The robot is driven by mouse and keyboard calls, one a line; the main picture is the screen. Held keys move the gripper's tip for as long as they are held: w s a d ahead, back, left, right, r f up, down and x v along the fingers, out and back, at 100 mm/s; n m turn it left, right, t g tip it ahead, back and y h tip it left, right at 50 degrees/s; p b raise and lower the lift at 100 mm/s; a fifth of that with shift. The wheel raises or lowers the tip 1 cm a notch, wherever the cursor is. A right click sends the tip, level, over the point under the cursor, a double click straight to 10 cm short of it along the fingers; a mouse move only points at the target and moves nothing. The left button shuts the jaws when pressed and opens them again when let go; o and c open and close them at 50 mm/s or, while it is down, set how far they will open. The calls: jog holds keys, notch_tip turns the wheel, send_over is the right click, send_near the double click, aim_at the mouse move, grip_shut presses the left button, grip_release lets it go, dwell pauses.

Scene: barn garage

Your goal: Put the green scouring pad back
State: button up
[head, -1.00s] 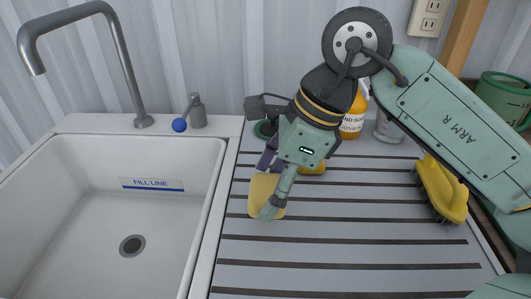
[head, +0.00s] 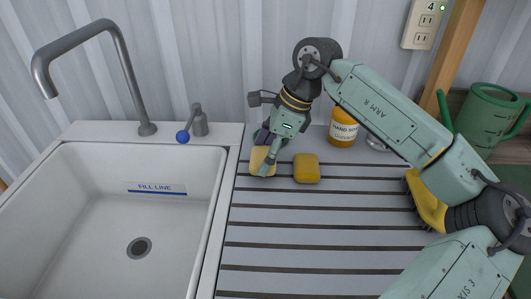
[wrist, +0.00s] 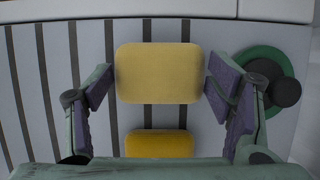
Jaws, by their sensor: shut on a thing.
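My gripper (head: 266,154) is shut on a pale yellow block-shaped pad (head: 262,163) over the back left of the ribbed drainboard (head: 330,225). In the wrist view the pad (wrist: 158,73) sits between the two purple-padded fingers, which are at its left and right edges. I see only its yellow face; no green scouring pad shows as such. I cannot tell whether the pad touches the board. A second, deeper yellow sponge (head: 306,168) lies on the board to the right of the gripper; it also shows in the wrist view (wrist: 160,143).
The sink (head: 70,225) is at left, with a tap (head: 110,75). An orange soap bottle (head: 343,128) stands at the back, a yellow brush (head: 425,205) at right. The front of the drainboard is clear.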

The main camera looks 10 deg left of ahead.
jog(key=shift+f, duration=0.8)
jog(key=shift+f, duration=0.1)
jog(key=shift+f, duration=0.15)
jog(key=o, duration=1.1)
jog(key=shift+r, duration=0.2)
jog(key=b+v, duration=0.2)
jog(key=v, duration=1)
